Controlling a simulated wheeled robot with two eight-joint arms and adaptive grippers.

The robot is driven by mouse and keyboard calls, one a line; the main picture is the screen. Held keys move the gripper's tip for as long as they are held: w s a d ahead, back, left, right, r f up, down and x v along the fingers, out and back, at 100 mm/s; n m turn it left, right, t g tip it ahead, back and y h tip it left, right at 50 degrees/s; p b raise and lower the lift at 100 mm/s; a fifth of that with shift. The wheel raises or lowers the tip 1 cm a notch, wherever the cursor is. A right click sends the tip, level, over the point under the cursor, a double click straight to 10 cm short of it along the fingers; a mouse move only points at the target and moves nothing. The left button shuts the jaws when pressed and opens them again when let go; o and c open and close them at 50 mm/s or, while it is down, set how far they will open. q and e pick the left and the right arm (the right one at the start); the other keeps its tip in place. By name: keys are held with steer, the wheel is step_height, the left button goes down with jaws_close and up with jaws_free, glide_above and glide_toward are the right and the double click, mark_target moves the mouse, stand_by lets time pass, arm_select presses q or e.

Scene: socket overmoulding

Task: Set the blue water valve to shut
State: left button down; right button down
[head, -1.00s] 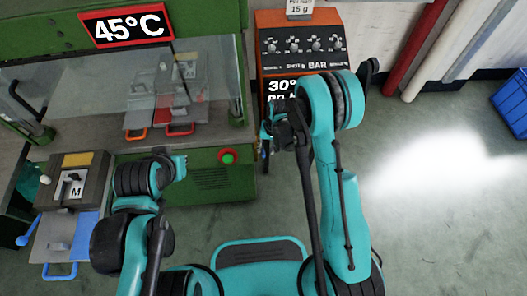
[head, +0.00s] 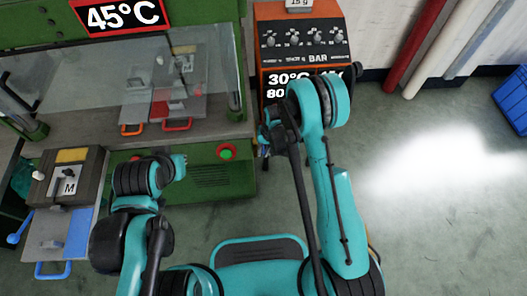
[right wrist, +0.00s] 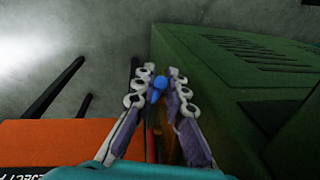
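A small blue valve handle (right wrist: 157,90) shows in the right wrist view, in the gap between the fingertips of my right gripper (right wrist: 159,76). The fingers are apart, one on each side of it in the picture. I cannot tell whether either touches it. In the head view my right gripper (head: 266,136) is at the lower left side of the orange control box (head: 258,50), partly hidden by my arm. The valve cannot be made out there. My left arm is folded at the lower left, and its fingers do not show.
A mould marked M (head: 68,187), with a blue-knobbed lever (head: 14,239), is at the left. The floor on the right is clear up to a blue crate (head: 513,100).

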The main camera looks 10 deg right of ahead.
steer(key=shift+w+r+g, duration=0.3)
steer(key=shift+w+g, duration=0.05)
steer(key=shift+g, duration=0.35)
steer(key=shift+w+r+g, duration=0.25)
steer(key=shift+w+g, duration=0.05)
steer(key=shift+g, duration=0.4)
steer(key=c, duration=1.6)
jaws_free()
steer(key=shift+o, duration=0.2)
step_height(320, 180, up, 10)
